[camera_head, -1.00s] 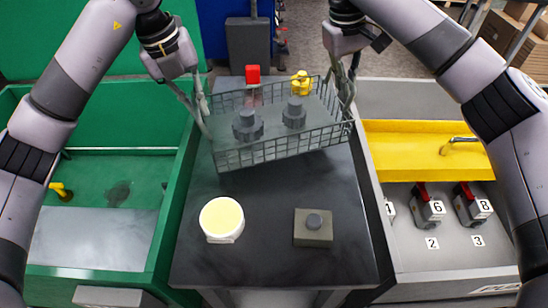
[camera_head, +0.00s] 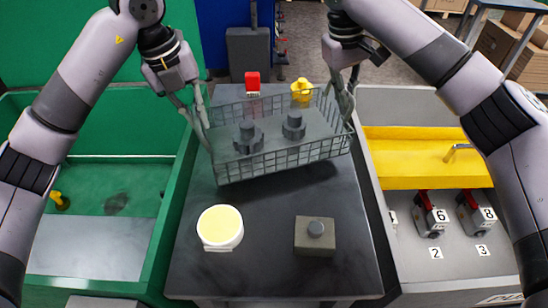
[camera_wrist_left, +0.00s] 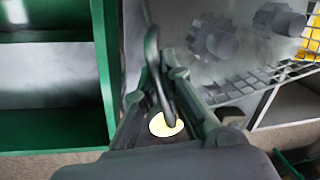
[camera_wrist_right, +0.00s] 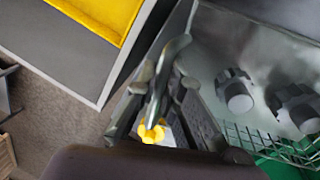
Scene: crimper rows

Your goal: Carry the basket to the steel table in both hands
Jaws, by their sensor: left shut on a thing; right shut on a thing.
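The grey wire basket (camera_head: 283,161) hangs over the dark table (camera_head: 270,275) in the middle, with a shadow below it. Its left end sits lower in the picture. Two dark grey gear-like parts (camera_head: 248,137) (camera_head: 293,125) stand inside. My left gripper (camera_head: 203,122) is shut on the basket's left end; the left wrist view shows a curved handle (camera_wrist_left: 158,75) between its fingers. My right gripper (camera_head: 346,100) is shut on the right end, with a handle (camera_wrist_right: 160,80) between its fingers in the right wrist view. The fingertips are partly hidden by the handles.
On the table are a round white container with a yellow top (camera_head: 220,228), a grey block with a knob (camera_head: 314,236), a red object (camera_head: 252,82) and a yellow object (camera_head: 301,92). A green bench (camera_head: 100,180) stands left, a grey bench with a yellow tray (camera_head: 425,160) right.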

